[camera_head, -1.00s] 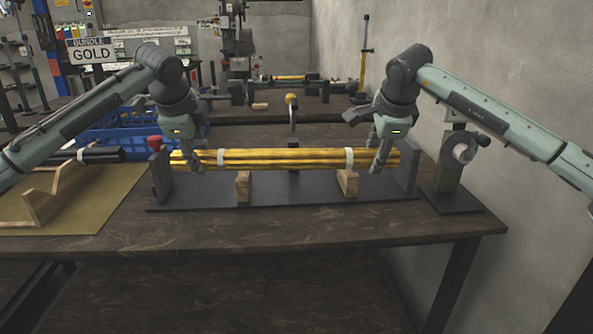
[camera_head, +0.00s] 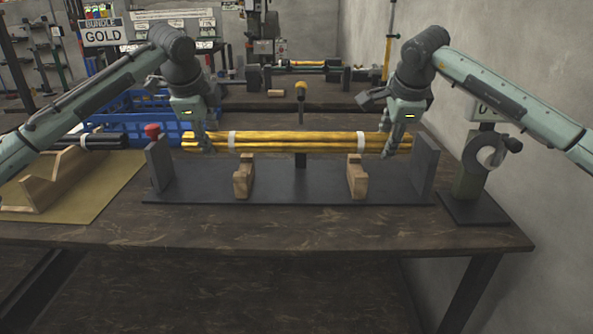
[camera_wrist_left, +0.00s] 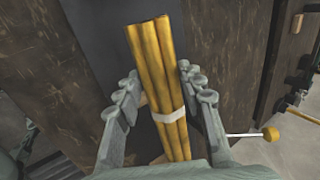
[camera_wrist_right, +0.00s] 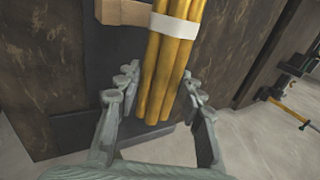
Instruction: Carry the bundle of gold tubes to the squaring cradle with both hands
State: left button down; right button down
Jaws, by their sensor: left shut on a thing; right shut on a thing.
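The bundle of gold tubes (camera_head: 295,142) is level, with a white band near each end. It shows apart from and higher in the head view than two notched wooden blocks (camera_head: 243,177) on the squaring cradle's dark base plate (camera_head: 300,184). Upright end plates (camera_head: 159,163) stand at both ends of the cradle. My left gripper (camera_head: 205,145) is shut on the bundle's left end, its fingers on either side in the left wrist view (camera_wrist_left: 160,100). My right gripper (camera_head: 391,147) is shut on the right end, also in the right wrist view (camera_wrist_right: 158,100).
A blue crate (camera_head: 130,115) and wooden rack (camera_head: 60,180) are at left; a clamp stand (camera_head: 475,170) is at right. The table front is clear.

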pick_arm(q)
jog(key=shift+f, duration=0.1)
dwell(0.3)
